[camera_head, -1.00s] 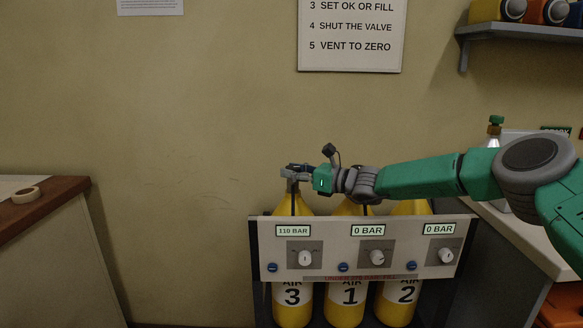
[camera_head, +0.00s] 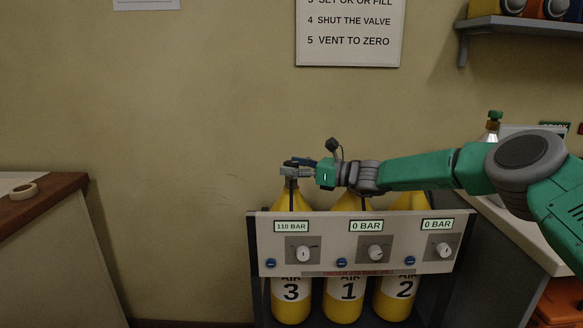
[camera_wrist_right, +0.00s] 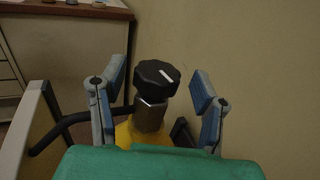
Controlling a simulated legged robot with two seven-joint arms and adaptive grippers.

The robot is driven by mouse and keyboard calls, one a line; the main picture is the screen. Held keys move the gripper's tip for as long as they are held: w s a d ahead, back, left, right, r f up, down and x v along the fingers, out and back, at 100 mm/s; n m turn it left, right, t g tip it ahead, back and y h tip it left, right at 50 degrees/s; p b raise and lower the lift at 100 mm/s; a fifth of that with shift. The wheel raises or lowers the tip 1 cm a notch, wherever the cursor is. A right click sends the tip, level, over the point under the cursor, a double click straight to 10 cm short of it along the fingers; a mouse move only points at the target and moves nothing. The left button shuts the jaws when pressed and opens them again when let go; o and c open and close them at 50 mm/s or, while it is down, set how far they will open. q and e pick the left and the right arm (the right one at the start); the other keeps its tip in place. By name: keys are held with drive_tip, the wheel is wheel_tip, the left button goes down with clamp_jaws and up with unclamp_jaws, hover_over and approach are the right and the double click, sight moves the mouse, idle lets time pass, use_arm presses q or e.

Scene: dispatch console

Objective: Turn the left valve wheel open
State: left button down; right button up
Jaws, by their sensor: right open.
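The left valve wheel is a black knob (camera_wrist_right: 157,77) with a white mark, on a metal neck atop a yellow cylinder labelled 3 (camera_head: 291,290). In the right wrist view it stands between the two blue-padded fingers of my right gripper (camera_wrist_right: 159,81), with a visible gap on each side. The gripper is open. In the head view my right gripper (camera_head: 293,167) is over the top of cylinder 3, and its fingers hide most of the wheel. My left gripper is in neither view.
Cylinders 1 (camera_head: 346,292) and 2 (camera_head: 398,295) stand to the right. A front panel (camera_head: 335,260) carries small knobs and displays reading 110, 0 and 0 BAR. A counter with a tape roll (camera_head: 23,191) is at left.

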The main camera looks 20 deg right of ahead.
drive_tip(key=v, duration=0.7)
drive_tip(key=shift+d, duration=0.2)
drive_tip(key=shift+a, duration=0.1)
drive_tip(key=shift+f, duration=0.1)
